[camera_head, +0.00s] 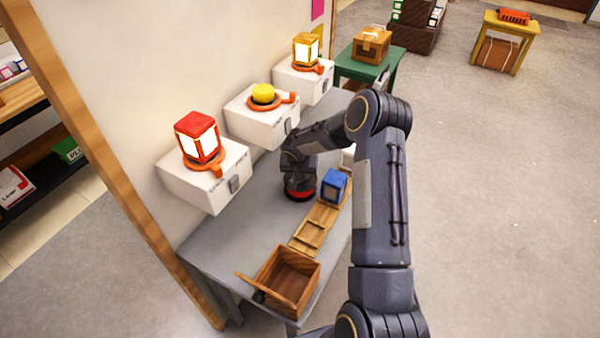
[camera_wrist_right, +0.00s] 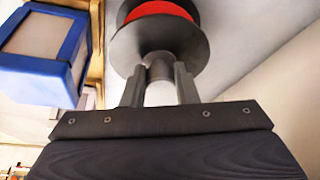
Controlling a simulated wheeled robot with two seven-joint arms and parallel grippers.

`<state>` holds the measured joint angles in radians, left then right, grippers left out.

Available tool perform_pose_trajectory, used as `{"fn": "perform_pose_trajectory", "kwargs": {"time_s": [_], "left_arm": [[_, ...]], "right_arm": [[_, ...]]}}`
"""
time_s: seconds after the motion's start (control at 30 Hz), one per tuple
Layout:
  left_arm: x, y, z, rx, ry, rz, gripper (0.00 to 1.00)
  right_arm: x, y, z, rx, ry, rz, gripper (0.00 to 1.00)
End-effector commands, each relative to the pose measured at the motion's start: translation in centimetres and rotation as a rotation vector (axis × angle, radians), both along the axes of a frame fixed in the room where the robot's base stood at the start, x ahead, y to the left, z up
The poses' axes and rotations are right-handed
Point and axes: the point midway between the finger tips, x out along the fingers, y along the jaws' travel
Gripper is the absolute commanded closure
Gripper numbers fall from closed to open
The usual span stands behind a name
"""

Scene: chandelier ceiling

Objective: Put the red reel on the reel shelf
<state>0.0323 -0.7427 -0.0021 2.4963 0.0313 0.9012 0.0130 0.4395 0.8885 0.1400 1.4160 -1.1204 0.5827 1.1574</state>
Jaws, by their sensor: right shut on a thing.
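The red reel (camera_head: 300,193) is at the grey table, with dark flanges and a red winding; in the right wrist view the reel (camera_wrist_right: 160,35) sits just beyond my fingers. I cannot tell whether the reel touches the table. No shelf is clearly marked as the reel shelf; dark shelving (camera_head: 35,165) stands at the far left. My left gripper is not in view.
A blue lantern (camera_head: 334,185) stands close right of the reel on a wooden slotted rack (camera_head: 310,235); it also shows in the wrist view (camera_wrist_right: 45,50). An open wooden box (camera_head: 290,280) is at the near end. White wall boxes (camera_head: 205,185) with lamps border the table (camera_head: 225,240).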

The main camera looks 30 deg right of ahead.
Motion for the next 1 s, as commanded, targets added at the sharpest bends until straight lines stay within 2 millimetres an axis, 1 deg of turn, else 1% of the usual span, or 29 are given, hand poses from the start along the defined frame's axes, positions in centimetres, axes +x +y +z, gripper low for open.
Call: {"fn": "perform_pose_trajectory", "kwargs": {"time_s": [0.03, 0.07, 0.2, 0.47, 0.57, 0.63, 0.77, 1.0], "left_arm": [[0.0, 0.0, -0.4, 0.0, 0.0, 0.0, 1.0], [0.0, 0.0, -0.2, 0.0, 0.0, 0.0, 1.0], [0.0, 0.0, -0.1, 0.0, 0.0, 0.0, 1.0], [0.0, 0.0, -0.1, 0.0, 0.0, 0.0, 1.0], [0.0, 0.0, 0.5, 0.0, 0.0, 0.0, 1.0], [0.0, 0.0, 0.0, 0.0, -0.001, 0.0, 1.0], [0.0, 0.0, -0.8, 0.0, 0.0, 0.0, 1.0], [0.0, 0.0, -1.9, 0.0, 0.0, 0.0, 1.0]], "right_arm": [[0.1, 0.0, -0.2, -0.001, -0.002, 0.0, 1.0], [0.0, 0.0, -0.1, 0.0, 0.0, 0.0, 0.7], [0.0, 0.0, -0.1, 0.0, 0.0, 0.0, 0.52], [0.0, 0.0, 0.0, 0.0, 0.0, 0.0, 0.52], [0.0, 0.0, 0.4, 0.0, 0.0, 0.0, 0.52], [-0.1, 0.2, 0.8, -0.001, -0.002, 0.0, 0.52], [-0.9, 0.8, 3.1, -0.002, -0.004, 0.0, 0.52], [-2.4, 2.1, 7.9, -0.002, -0.005, 0.001, 0.52]]}}
